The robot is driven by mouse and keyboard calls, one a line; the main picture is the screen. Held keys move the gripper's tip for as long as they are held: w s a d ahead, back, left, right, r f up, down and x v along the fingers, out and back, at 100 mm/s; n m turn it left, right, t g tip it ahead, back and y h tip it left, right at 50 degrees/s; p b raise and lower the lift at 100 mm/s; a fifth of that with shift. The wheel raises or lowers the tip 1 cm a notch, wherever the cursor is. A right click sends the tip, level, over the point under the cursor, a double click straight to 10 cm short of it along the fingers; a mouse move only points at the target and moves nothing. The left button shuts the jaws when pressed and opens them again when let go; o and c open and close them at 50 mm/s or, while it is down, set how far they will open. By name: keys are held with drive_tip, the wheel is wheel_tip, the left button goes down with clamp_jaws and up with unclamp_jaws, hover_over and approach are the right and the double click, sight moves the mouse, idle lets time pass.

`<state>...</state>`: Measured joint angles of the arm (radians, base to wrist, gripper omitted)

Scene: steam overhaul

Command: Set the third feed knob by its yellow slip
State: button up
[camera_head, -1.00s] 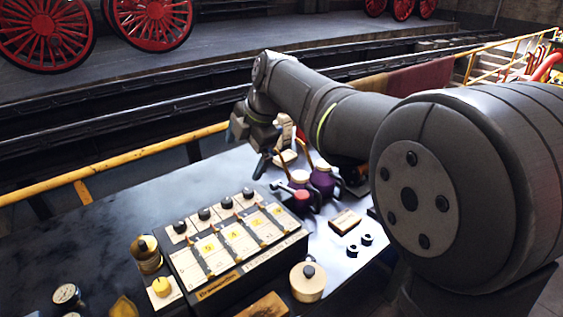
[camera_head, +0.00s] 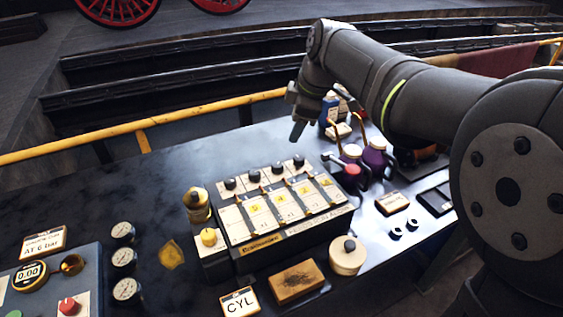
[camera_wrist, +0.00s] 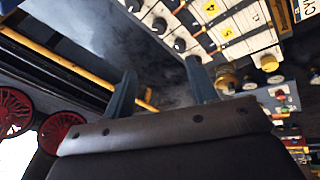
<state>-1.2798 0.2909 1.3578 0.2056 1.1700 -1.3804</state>
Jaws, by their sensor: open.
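The feed box (camera_head: 290,236) stands on the dark bench with a row of black knobs along its back edge. Counting from the left in the head view, the third knob is this one (camera_head: 277,169). White strips run forward from the knobs and carry yellow slips, among them a "5" slip (camera_head: 253,205) and a "4" slip (camera_head: 279,196); the other slips are too small to read surely. My gripper (camera_head: 297,131) hangs behind the box's right end, apart from the knobs. In the wrist view my gripper (camera_wrist: 160,87) is open and empty, with knobs (camera_wrist: 180,45) beyond its fingers.
Purple cans (camera_head: 374,158) and a red-topped item (camera_head: 352,172) stand right of the box. A brass oiler (camera_head: 196,204) and a yellow knob (camera_head: 209,237) stand at its left. A round cream pot (camera_head: 347,257) is in front. A yellow rail (camera_head: 80,149) runs behind the bench.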

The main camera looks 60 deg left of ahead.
drive_tip(key=m, duration=0.4)
drive_tip(key=m+t, duration=0.2)
drive_tip(key=m, duration=0.8)
approach(278, 165)
drive_tip(key=x, duration=0.8)
drive_tip(key=shift+a+f, duration=0.1)
drive_tip(key=shift+f, duration=0.3)
drive_tip(key=c, duration=1)
drive_tip(key=shift+o, duration=0.2)
